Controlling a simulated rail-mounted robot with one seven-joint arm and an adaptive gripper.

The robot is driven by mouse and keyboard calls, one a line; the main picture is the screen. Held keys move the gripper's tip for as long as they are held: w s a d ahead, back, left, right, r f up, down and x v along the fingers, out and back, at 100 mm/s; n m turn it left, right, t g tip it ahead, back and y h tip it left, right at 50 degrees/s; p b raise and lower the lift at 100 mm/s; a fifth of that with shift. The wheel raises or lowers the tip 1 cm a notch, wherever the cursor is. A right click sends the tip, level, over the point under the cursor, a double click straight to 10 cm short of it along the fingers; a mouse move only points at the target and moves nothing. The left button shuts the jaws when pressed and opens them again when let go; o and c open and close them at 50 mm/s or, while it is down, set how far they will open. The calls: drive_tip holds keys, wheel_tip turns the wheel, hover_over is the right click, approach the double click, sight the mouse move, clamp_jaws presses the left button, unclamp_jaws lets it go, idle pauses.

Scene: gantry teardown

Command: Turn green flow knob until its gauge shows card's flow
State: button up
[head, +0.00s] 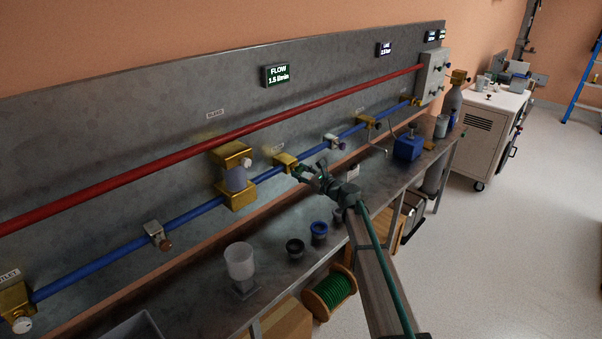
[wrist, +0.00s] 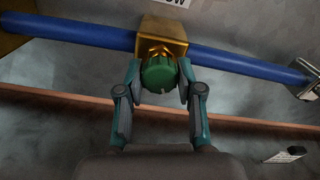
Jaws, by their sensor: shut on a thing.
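The green flow knob (wrist: 158,75) sits on a brass valve block on the blue pipe, with a pale mark on its face. My gripper (wrist: 158,82) is shut on the knob, one finger on each side, in the wrist view. In the head view my gripper (head: 306,171) is at the brass valve block (head: 285,161), and the knob is mostly hidden by the fingers. The flow gauge (head: 278,75) on the back panel reads FLOW 1.5 l/min. I cannot make out a card with a flow value on it.
The red pipe (head: 200,136) runs above the blue pipe (head: 190,214). A brass-framed filter (head: 236,178) is left of the valve. A second display (head: 384,49) is farther right.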

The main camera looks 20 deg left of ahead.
drive_tip(key=shift+f+n+b, duration=0.15)
drive_tip(key=shift+n+b, duration=0.15)
drive_tip(key=shift+b, duration=0.4)
drive_tip(key=n+b, duration=0.1)
drive_tip(key=b, duration=0.1)
drive_tip(key=n+b, duration=0.1)
drive_tip(key=b, duration=0.2)
drive_tip(key=shift+f, duration=0.3)
drive_tip(key=n+b, duration=0.4)
drive_tip(key=b, duration=0.4)
drive_tip(key=shift+w+n+b, duration=0.1)
drive_tip(key=shift+n+b, duration=0.2)
drive_tip(key=shift+n, duration=0.1)
drive_tip(key=n+b, duration=0.4)
drive_tip(key=b, duration=0.3)
drive_tip(key=shift+r, duration=0.15)
drive_tip(key=n+b, duration=0.2)
drive_tip(key=b, duration=0.1)
drive_tip(key=n+b, duration=0.1)
drive_tip(key=shift+r+n+b, duration=0.25)
drive_tip(key=shift+n+b, duration=0.05)
drive_tip(key=shift+n, duration=0.1)
drive_tip(key=shift+r+n+b, duration=0.1)
drive_tip(key=shift+n+b, duration=0.2)
drive_tip(key=shift+b, duration=0.05)
drive_tip(key=shift+r, duration=0.1)
drive_tip(key=o, duration=1.2)
drive_tip(key=shift+c, duration=0.2)
